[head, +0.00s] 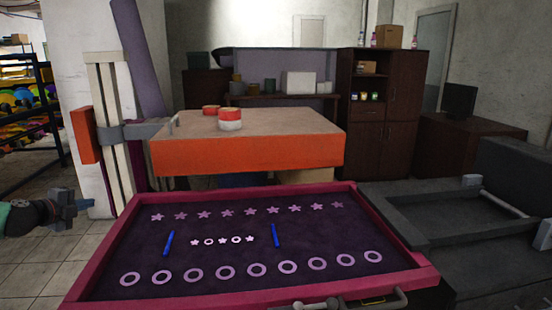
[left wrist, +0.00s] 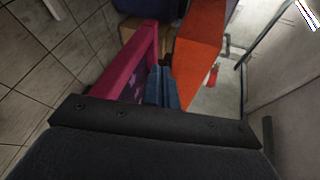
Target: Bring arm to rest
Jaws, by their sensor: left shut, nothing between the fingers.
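My left gripper (head: 78,204) is at the left edge of the head view, out over the tiled floor. It is left of the printing frame, apart from it, and shut with nothing in it. In the left wrist view its blue-grey fingers (left wrist: 162,87) are together. The pink printing frame (head: 405,232) holds a dark purple screen with a row of stars, a row of rings and a short mixed row between two blue strips. The frame also shows in the left wrist view (left wrist: 140,50). My right gripper is not in view.
An orange-sided press (head: 250,157) stands behind the frame, with red and white rolls (head: 230,119) on top. A grey machine bed (head: 440,222) lies to the right. A light upright post (head: 112,140) stands just behind my left gripper. The floor (head: 35,265) at front left is clear.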

